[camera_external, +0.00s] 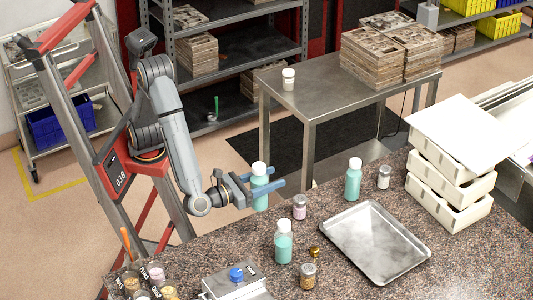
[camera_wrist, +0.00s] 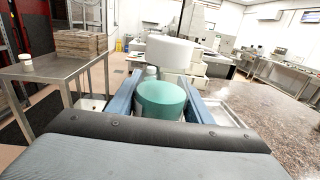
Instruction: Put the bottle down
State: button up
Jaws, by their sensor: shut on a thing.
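My gripper (camera_external: 266,188) is shut on a teal bottle (camera_external: 260,197) with a white cap, its blue fingers on either side of it. The bottle is upright near the left edge of the speckled counter (camera_external: 345,275); I cannot tell from this view how far its base is from the top. Two similar teal bottles stand on the counter, one at the front (camera_external: 283,247) and one farther back (camera_external: 353,183).
A metal tray (camera_external: 375,243) lies on the counter at right, beside stacked white crates (camera_external: 452,190). Small jars stand near the bottles: a pinkish one (camera_external: 299,208), a white-capped one (camera_external: 384,177) and a brown one (camera_external: 308,277). A scale (camera_external: 235,284) is at the front.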

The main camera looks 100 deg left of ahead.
jog(key=w+a+m+t+h+b, duration=0.25)
jog(key=w+h, duration=0.25)
jog(key=w, duration=1.3)
jog(key=w+a+m+t+h+b, duration=0.15)
jog(key=w+m+h, duration=0.25)
jog(key=w, duration=1.4)
notch_tip(320, 180, down, 14)
jog(key=p, duration=0.1)
jog(key=shift+s+d+f, duration=0.2)
jog(key=shift+d, duration=0.25)
jog(key=shift+f, duration=0.1)
jog(key=o, duration=1.2)
jog(key=shift+f, duration=0.1)
jog(key=shift+o, duration=0.5)
